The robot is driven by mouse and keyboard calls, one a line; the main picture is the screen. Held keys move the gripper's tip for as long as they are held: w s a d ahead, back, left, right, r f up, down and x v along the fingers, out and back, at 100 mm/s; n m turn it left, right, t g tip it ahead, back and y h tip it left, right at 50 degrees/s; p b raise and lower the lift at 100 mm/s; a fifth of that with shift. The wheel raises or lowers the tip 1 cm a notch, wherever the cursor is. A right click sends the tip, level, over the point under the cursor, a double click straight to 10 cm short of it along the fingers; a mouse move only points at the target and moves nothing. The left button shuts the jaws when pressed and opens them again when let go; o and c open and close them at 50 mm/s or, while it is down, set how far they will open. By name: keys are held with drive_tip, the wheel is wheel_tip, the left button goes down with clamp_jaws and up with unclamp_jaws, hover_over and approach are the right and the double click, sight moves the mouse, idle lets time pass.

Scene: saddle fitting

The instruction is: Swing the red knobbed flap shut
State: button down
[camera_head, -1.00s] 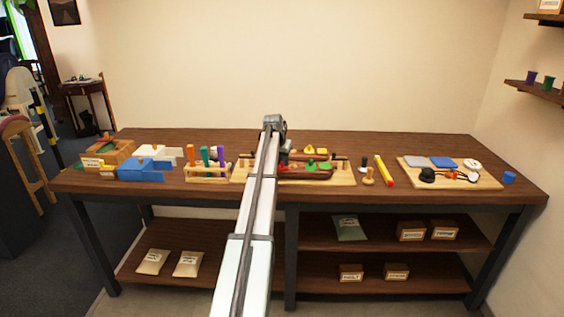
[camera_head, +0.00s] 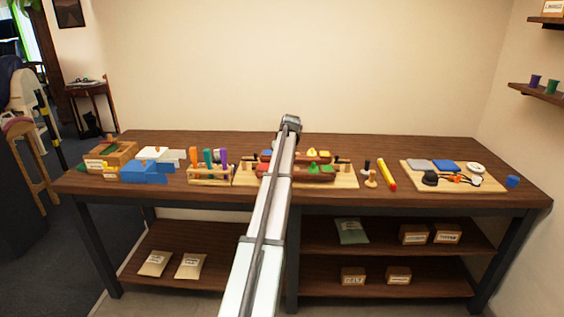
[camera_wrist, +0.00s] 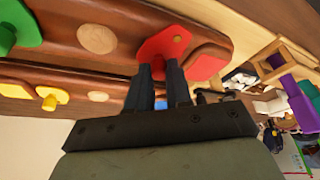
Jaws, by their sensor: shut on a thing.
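In the head view a red part (camera_head: 264,168) shows just left of my arm, which hides much of the fitting and my fingertips.
A green flap (camera_wrist: 20,27) and a yellow knobbed piece (camera_wrist: 52,97) sit on the same wooden bodies. The fitting rests on a pale board (camera_head: 345,180). A rack of coloured handles (camera_head: 210,174) stands to its left. A red-yellow stick (camera_head: 386,174) lies to the right.

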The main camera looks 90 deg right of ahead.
drive_tip(key=shift+w+n+t+y, duration=0.15)
drive_tip(key=shift+w+n+t, duration=0.05)
drive_tip(key=shift+n, duration=0.4)
drive_tip(key=shift+w+n+t+y, duration=0.15)
drive_tip(key=shift+n+t, duration=0.05)
drive_tip(key=shift+n, duration=0.4)
drive_tip(key=c, duration=1.1)
unclamp_jaws()
drive_tip(key=shift+o, duration=0.2)
drive_tip(key=v, duration=1.3)
drive_tip(key=shift+r, duration=0.4)
drive_tip(key=shift+s+d, duration=0.1)
